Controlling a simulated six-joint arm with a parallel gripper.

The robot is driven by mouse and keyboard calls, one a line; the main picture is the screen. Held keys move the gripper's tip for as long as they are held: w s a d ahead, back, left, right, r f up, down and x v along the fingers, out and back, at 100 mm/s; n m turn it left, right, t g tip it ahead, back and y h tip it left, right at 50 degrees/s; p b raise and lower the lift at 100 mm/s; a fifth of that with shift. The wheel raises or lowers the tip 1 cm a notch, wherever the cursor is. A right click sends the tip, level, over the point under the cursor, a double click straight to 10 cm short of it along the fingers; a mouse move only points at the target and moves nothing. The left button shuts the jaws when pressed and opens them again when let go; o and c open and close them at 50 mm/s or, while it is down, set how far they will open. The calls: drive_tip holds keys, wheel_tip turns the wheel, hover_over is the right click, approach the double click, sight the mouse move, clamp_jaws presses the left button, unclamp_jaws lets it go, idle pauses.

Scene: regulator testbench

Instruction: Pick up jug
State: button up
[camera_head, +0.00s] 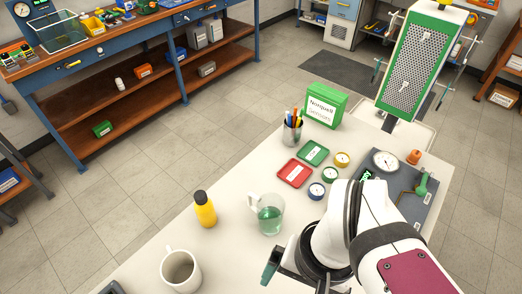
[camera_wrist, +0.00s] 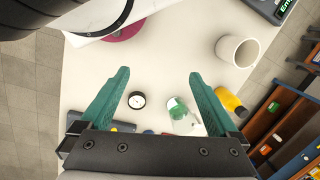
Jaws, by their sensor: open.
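The clear glass jug (camera_head: 269,218) holds green liquid and stands upright on the pale table in the head view, its handle toward the left. My gripper (camera_head: 271,271) is at the lower middle of that view, nearer the camera than the jug and apart from it. In the wrist view the green fingers of my gripper (camera_wrist: 159,75) are spread wide with nothing held. The jug (camera_wrist: 180,115) shows between them there, close to the right finger, which seems to cover part of it.
A yellow bottle (camera_head: 205,209) with a black cap stands left of the jug, and a white mug (camera_head: 181,270) stands nearer the camera. Red (camera_head: 295,173) and green (camera_head: 313,153) trays, small round gauges (camera_head: 317,190) and a pen cup (camera_head: 292,132) lie beyond. The table between bottle and jug is clear.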

drive_tip(key=w+r+n, duration=0.2)
drive_tip(key=w+n, duration=0.9)
drive_tip(key=n, duration=0.1)
drive_tip(key=n+h, duration=0.2)
drive_tip(key=n, duration=1.5)
hover_over(254, 209)
wheel_tip(254, 209, down, 6)
drive_tip(key=r, duration=0.1)
drive_tip(key=f, duration=0.1)
drive_tip(key=f+n, duration=0.1)
drive_tip(key=f, duration=0.1)
drive_tip(key=shift+w+a+f, duration=0.15)
drive_tip(key=shift+a, duration=0.15)
drive_tip(key=f, duration=1.3)
drive_tip(key=shift+s+d+f, duration=0.2)
drive_tip(key=shift+d+f, duration=0.05)
drive_tip(key=shift+d, duration=0.1)
clamp_jaws()
